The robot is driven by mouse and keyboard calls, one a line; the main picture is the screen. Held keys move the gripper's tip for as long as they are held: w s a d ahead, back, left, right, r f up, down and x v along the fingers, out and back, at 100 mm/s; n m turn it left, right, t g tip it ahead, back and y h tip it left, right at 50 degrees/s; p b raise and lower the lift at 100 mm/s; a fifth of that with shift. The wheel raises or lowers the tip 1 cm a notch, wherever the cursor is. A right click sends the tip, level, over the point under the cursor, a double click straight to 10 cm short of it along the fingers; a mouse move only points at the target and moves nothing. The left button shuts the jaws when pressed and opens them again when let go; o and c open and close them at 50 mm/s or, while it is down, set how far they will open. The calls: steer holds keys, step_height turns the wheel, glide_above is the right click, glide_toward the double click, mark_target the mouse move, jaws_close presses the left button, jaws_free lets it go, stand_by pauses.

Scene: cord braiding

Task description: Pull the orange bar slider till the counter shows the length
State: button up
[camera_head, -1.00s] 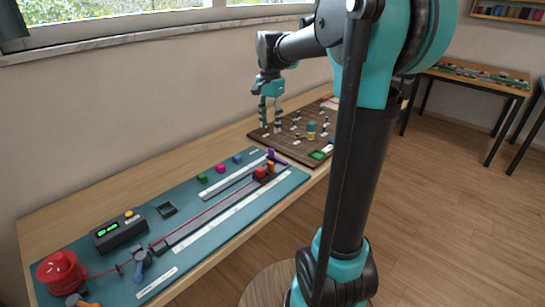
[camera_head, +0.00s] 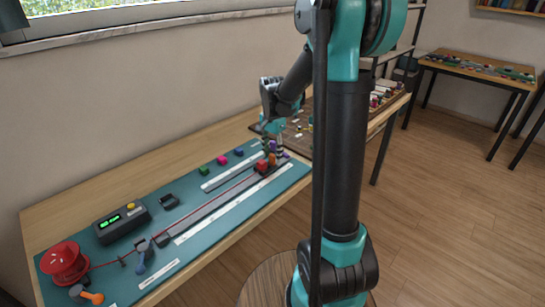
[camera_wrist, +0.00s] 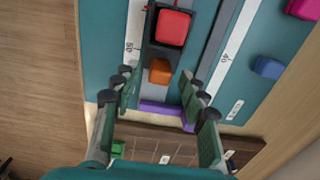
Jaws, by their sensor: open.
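The orange bar (camera_wrist: 160,71) stands at the end of the dark slider track, just beyond the red block (camera_wrist: 172,27). In the head view the orange bar (camera_head: 272,160) and red block (camera_head: 262,166) sit at the far right end of the track (camera_head: 205,208). My gripper (camera_wrist: 158,85) is open, its fingers apart on either side of the track's end, with the orange bar between and slightly ahead of the fingertips. In the head view my gripper (camera_head: 275,145) is just above the bar. The counter (camera_head: 121,222) has a lit green display, too small to read.
A red cord spool (camera_head: 64,262) is at the left end of the teal mat (camera_head: 262,200). A purple bar (camera_wrist: 160,108) lies at the track's end. Green, pink and blue blocks (camera_head: 239,151) stand behind. A brown board (camera_head: 300,138) lies beyond the mat.

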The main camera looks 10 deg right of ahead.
steer(key=shift+f, duration=0.8)
jaws_close()
